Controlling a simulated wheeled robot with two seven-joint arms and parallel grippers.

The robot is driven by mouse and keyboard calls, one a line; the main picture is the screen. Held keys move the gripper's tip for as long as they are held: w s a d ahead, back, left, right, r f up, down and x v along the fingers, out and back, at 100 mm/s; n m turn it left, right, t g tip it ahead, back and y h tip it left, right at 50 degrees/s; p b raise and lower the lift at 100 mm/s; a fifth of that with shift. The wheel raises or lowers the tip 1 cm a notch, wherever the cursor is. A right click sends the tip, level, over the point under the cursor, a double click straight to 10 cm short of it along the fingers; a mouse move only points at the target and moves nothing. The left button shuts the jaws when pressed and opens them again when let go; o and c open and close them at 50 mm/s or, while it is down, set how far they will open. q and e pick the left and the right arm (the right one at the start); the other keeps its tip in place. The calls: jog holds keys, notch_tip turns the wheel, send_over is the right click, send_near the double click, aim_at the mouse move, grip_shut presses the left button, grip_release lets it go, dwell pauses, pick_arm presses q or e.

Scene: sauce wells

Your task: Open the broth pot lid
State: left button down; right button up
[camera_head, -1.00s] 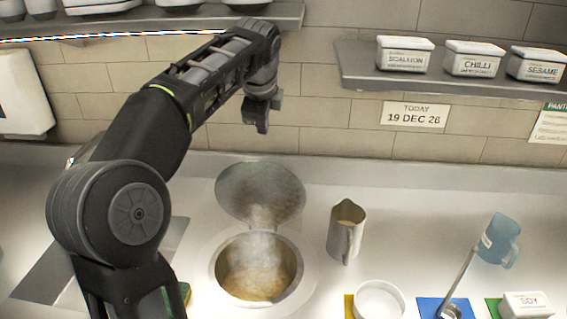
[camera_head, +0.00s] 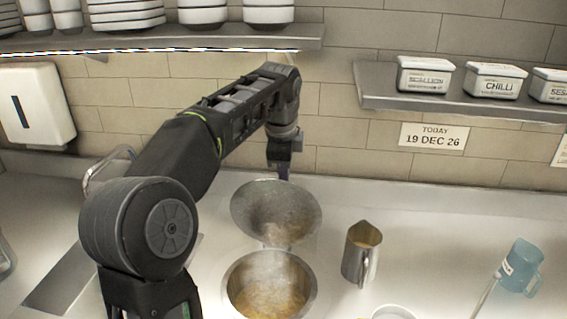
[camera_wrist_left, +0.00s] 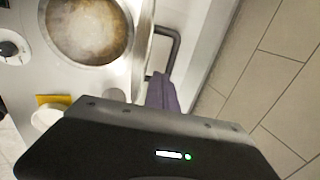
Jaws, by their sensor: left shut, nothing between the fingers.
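The broth pot (camera_head: 270,290) is sunk in the counter, open, with cloudy brown broth inside. Its round metal lid (camera_head: 276,212) stands raised on the pot's far side, leaning back with its inner face towards me. My left gripper (camera_head: 283,174) is shut and empty, just behind the lid's top edge. In the left wrist view, the purple fingers (camera_wrist_left: 163,90) are beside the dark lid handle (camera_wrist_left: 172,45); I cannot tell whether they touch it. The pot (camera_wrist_left: 88,28) also shows there. My right gripper is not in view.
A metal jug (camera_head: 361,252) stands right of the pot, with a blue jug (camera_head: 521,267) farther right. Shelves with bowls (camera_head: 125,12) and labelled tubs (camera_head: 425,75) hang on the tiled wall. The counter between the jugs is clear.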

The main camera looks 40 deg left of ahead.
pick_arm(q)
jog(key=shift+x, duration=2.25)
jog(key=shift+r, duration=0.1)
jog(key=w+p, duration=0.1)
jog(key=w+a+p, duration=0.1)
jog(key=w+p, duration=0.1)
jog(key=w+a+p, duration=0.1)
jog(key=shift+w+a+f, duration=0.25)
jog(key=shift+f, duration=0.15)
jog(key=v, duration=0.8)
jog(key=shift+d+f, duration=0.1)
